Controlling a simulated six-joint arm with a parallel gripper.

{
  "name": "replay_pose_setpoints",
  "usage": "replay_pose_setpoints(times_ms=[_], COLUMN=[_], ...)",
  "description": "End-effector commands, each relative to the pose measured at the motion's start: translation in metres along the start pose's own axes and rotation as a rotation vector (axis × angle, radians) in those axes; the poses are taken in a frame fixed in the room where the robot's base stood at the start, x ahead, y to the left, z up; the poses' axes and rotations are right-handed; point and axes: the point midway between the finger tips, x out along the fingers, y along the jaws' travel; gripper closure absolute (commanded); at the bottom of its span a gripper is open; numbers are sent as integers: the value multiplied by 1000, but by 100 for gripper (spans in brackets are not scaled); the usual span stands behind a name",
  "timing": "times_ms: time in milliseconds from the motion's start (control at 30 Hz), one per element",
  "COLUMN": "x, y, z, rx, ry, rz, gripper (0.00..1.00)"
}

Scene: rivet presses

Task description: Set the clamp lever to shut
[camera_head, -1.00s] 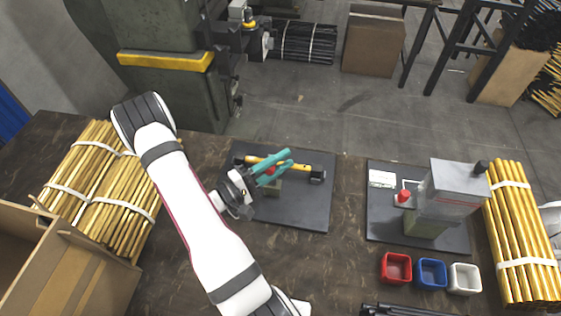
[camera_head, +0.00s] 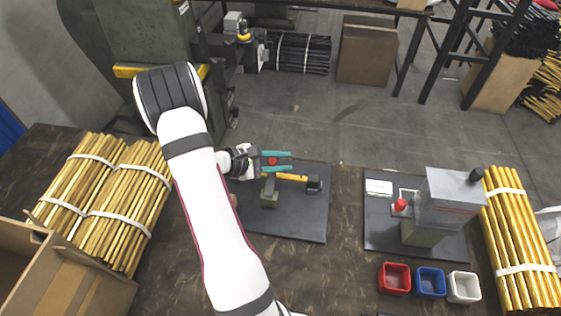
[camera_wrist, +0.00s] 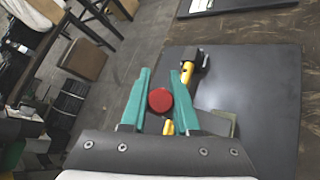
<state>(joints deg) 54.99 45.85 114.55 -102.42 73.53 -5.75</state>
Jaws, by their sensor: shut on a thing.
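The clamp lever's red knob (camera_head: 272,161) sits between the teal fingers of my gripper (camera_head: 277,161). In the wrist view the knob (camera_wrist: 160,100) shows between both fingertips (camera_wrist: 160,88), which are closed on it. A yellow bar (camera_head: 292,177) with a black end (camera_head: 314,184) lies beyond, over a dark base plate (camera_head: 305,222). The bar and its black end also show in the wrist view (camera_wrist: 188,72). An olive block (camera_head: 269,198) stands on the plate. My fingers and wrist hide part of the lever.
To the right, a grey press (camera_head: 447,200) with a red knob (camera_head: 400,205) stands on another plate. Red (camera_head: 395,279), blue (camera_head: 430,282) and white (camera_head: 463,287) bins stand in front. Bundled yellow rods (camera_head: 105,200) lie left and at far right.

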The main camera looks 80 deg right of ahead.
Motion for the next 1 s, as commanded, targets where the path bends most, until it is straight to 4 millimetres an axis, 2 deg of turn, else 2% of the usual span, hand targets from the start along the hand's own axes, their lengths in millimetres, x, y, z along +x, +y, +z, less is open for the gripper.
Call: replay_pose_setpoints(times_ms=[300, 1000], x=[12, 18], y=[1, -4], z=[-13, -20], rx=[-132, -134], ry=[50, 47], rz=[-124, -126], gripper=[100, 100])
